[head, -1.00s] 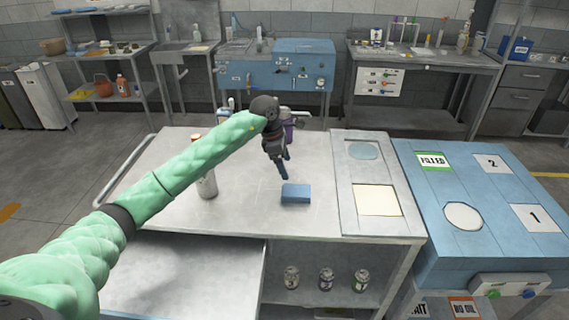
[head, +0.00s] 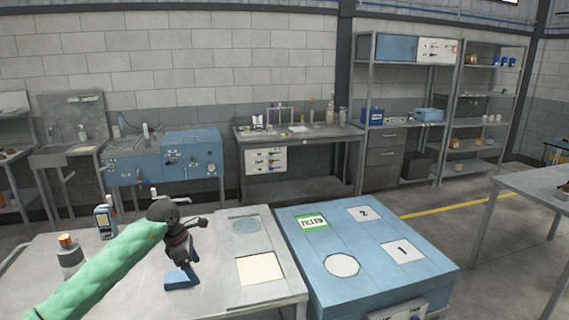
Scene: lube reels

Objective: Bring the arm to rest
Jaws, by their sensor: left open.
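My left arm, in a green sleeve, reaches in from the lower left of the head view. Its dark left gripper (head: 188,254) hangs over the metal table (head: 120,285), open, with nothing seen between its fingers. A blue block (head: 182,278) shows just below the gripper in the picture, on the tabletop and partly covered by it. I cannot tell the exact gap between them. My right gripper is not in view.
A grey bottle with an orange cap (head: 68,252) and a blue-and-white container (head: 104,222) stand left of the gripper. A blue bench (head: 315,262) with labelled pads adjoins the table on the right. Shelves (head: 480,110) stand farther back.

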